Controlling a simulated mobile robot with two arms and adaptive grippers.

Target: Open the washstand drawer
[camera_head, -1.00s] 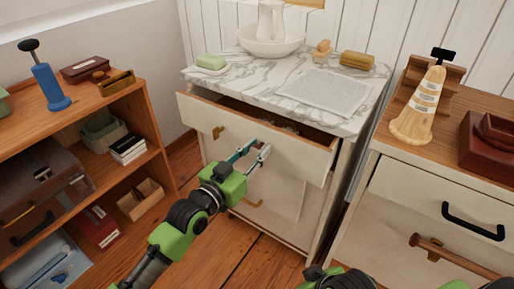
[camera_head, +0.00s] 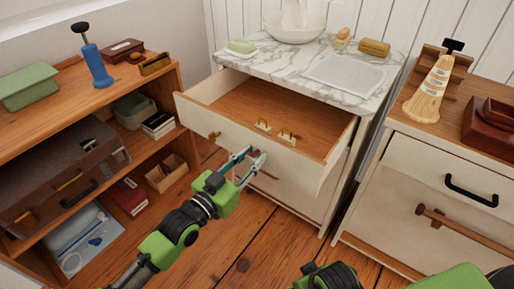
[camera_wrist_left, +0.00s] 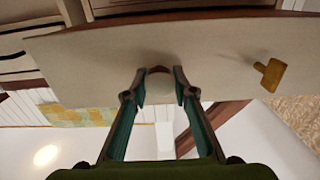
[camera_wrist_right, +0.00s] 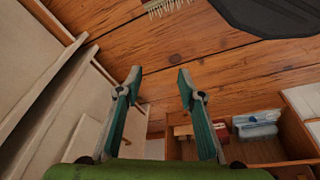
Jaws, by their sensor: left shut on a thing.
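The washstand (camera_head: 360,93) is cream with a marble top. Its top drawer (camera_head: 307,164) stands well out, showing a wooden inside with two small brass-coloured items (camera_head: 286,136). My left gripper (camera_head: 254,157) is at the drawer front, shut on one of its knobs. In the left wrist view the fingers flank that knob (camera_wrist_left: 159,70), mostly hidden, and the other brass knob (camera_wrist_left: 268,74) is free to the right. My right gripper (camera_wrist_right: 158,82) is open and empty over the floor in the right wrist view; its fingers are outside the head view.
A wooden shelf unit (camera_head: 150,89) with boxes and a suitcase stands at left, close to the drawer's left corner. A cream cabinet (camera_head: 400,170) with a black handle stands at right. Bare plank floor (camera_head: 258,250) lies in front.

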